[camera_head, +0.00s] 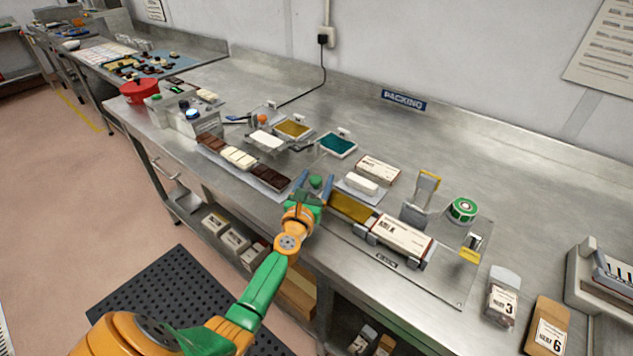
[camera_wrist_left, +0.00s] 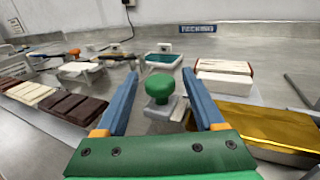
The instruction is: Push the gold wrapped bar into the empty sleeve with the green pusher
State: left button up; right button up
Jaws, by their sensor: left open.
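My left gripper (camera_head: 316,178) is open, with its two blue fingers on either side of the green pusher (camera_head: 316,182). In the left wrist view the pusher's round green knob (camera_wrist_left: 160,86) stands between the fingers, with gaps on both sides; its grey base is partly visible below. The gold wrapped bar (camera_head: 352,207) lies right of my gripper, in line with the white sleeve (camera_head: 402,238), close to its left end. The bar also shows at the right in the left wrist view (camera_wrist_left: 268,124). Grey holders grip the sleeve. Its inside is hidden. My right gripper is not in view.
A tray with dark and white chocolate bars (camera_head: 240,158) lies left of my gripper. A white bar (camera_head: 361,184) and a wrapped box (camera_head: 378,169) lie behind the gold bar. A grey stand (camera_head: 418,200) and a green tape roll (camera_head: 463,209) stand behind the sleeve.

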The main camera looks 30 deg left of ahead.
pick_arm(q)
jog(key=shift+s+r, duration=0.1)
grip_shut()
dwell(1.2)
